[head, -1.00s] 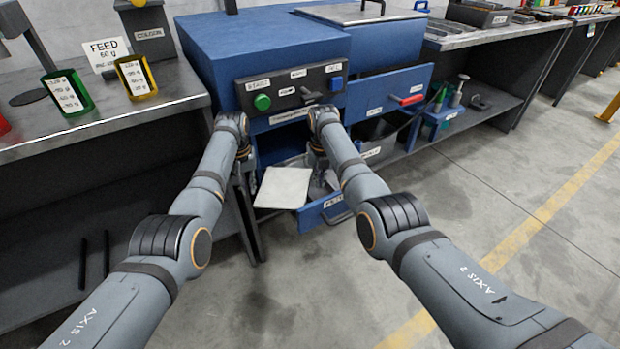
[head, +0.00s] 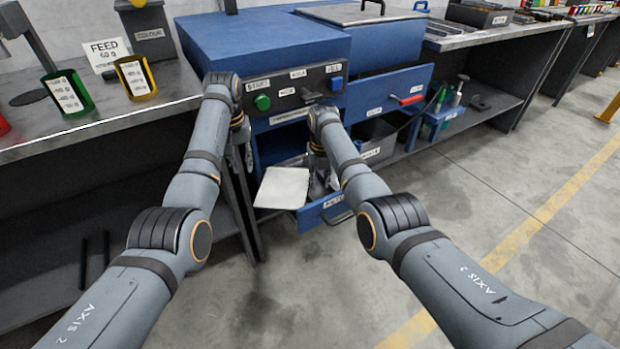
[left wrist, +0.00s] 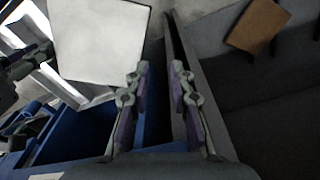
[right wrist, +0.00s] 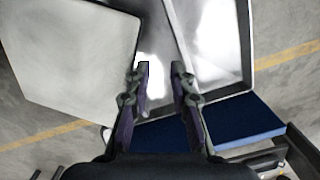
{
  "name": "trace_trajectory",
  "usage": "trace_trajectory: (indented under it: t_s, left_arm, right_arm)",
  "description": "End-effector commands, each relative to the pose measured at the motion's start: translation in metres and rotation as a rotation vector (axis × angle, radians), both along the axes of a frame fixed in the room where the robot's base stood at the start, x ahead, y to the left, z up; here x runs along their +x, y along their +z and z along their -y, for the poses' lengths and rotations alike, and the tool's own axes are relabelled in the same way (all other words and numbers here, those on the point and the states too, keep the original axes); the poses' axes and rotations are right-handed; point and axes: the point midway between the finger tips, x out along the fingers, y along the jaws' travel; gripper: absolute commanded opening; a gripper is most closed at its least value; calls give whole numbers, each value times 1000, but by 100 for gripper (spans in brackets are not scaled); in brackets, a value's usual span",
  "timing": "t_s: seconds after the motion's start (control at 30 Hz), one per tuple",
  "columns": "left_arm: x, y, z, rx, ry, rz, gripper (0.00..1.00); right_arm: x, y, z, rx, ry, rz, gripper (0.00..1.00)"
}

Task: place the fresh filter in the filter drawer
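The fresh filter, a flat white square panel (head: 283,187), rests askew at the left side of the pulled-out filter drawer, overlapping its edge. The blue drawer front (head: 325,212) has a label and handle. In the right wrist view the filter (right wrist: 65,60) is left of my right gripper (right wrist: 161,66), whose fingers are apart with nothing between them, over the drawer's bright metal inside (right wrist: 215,40). My left gripper (left wrist: 160,70) is open and empty, beside the filter (left wrist: 100,40). In the head view the fingertips of both grippers are largely hidden.
The blue machine (head: 265,50) stands above the drawer, with a green button (head: 262,102) on its panel. The left bench (head: 100,125) is close to my left arm. The floor (head: 480,210) at right is clear.

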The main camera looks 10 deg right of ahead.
Motion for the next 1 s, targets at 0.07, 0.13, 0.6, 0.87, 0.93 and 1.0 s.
trace_trajectory:
  t_s: [0.07, 0.13, 0.6, 0.87, 0.93, 1.0]
  left_arm:
    - [0, 13, 0, 0, 0, 2, 23]
    - [-1, 19, 0, 0, 0, 0, 23]
    - [-2, 25, 0, 0, 0, -1, 23]
    - [-2, 25, 0, 0, 0, -1, 23]
    - [-2, 24, 0, 0, 0, -1, 23]
    - [-2, 24, 0, 0, 0, -1, 23]
  right_arm:
    - [0, 0, 0, 0, 0, 0, 23]
    - [0, 0, 0, 0, 0, 0, 23]
    - [-2, 41, 0, 1, 0, 4, 23]
    - [-5, 73, 0, 0, 0, 0, 23]
    - [-5, 75, 0, 0, 0, 0, 23]
    - [-5, 75, 0, 0, 0, 0, 23]
